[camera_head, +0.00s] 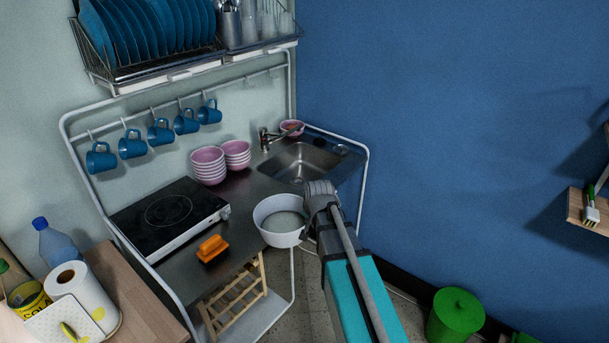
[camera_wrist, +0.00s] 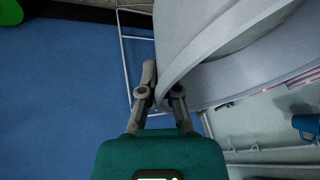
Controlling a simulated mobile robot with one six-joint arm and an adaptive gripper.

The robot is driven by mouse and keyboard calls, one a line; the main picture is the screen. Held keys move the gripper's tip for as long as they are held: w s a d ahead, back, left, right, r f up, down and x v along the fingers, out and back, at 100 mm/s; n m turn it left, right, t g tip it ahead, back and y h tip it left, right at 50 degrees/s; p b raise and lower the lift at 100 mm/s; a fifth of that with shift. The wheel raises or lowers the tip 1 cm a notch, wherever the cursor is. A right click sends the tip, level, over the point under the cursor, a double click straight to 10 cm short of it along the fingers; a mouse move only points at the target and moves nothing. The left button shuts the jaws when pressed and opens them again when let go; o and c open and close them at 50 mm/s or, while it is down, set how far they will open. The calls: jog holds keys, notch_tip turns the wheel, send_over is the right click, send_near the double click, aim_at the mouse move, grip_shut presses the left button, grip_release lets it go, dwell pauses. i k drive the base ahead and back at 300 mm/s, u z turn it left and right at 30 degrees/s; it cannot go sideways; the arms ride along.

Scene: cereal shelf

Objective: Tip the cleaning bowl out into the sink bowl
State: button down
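The cleaning bowl (camera_head: 285,239) is white and round, with greyish contents that look like water. It is held about upright at the counter's front edge, below the sink in the head view. My gripper (camera_head: 310,226) is at the bowl's right side. In the wrist view my gripper (camera_wrist: 165,95) has its fingers on either side of the wall of the bowl (camera_wrist: 190,50), shut on it. The sink bowl (camera_head: 297,163) is a steel basin set in the counter's right end, just behind the cleaning bowl. Part of its front is hidden by my gripper.
A faucet (camera_head: 267,138) stands at the sink's left rear, with a small pink bowl (camera_head: 291,128) behind the sink. Pink bowl stacks (camera_head: 208,165) stand left of the sink. An orange sponge-like item (camera_head: 212,248) lies near a black hob (camera_head: 168,212). A white rail (camera_head: 364,185) bounds the right.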

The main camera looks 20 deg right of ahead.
aim_at(306, 161)
jog(key=k, duration=1)
jog(key=z, duration=0.25)
jog(key=i, duration=0.55)
jog(key=z, duration=0.55)
jog(key=i, duration=1.15)
jog(key=u, duration=0.7)
